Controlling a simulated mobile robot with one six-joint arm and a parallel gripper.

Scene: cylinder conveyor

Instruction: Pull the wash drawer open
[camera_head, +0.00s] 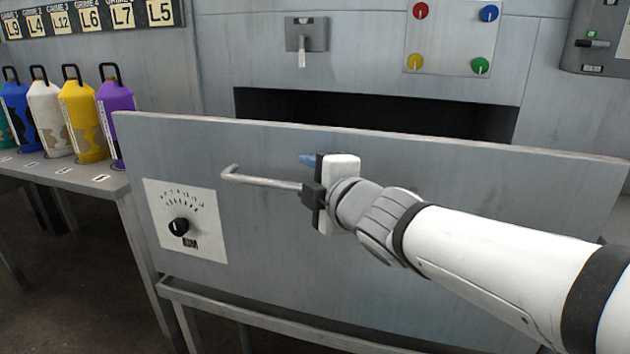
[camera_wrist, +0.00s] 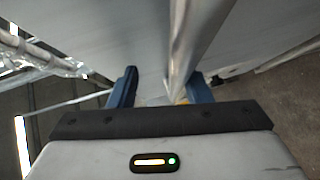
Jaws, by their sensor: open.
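The wash drawer has a wide grey front panel (camera_head: 430,240) that stands out from the machine, with a dark opening (camera_head: 370,110) showing behind its top edge. A grey bar handle (camera_head: 262,180) runs across the panel. My gripper (camera_head: 308,160) is at the handle's right end, partly hiding it. One blue finger shows above the bar. In the wrist view the blue fingers of my gripper (camera_wrist: 161,86) are apart, and a grey bar (camera_wrist: 182,65) passes between them. I cannot tell whether either finger touches it.
A dial plate (camera_head: 187,222) is on the panel's left. Several coloured bottles (camera_head: 82,118) stand on a bench (camera_head: 95,178) at the left. A button plate (camera_head: 455,38) and a small lever switch (camera_head: 306,35) are on the machine wall. Dark floor shows at lower left.

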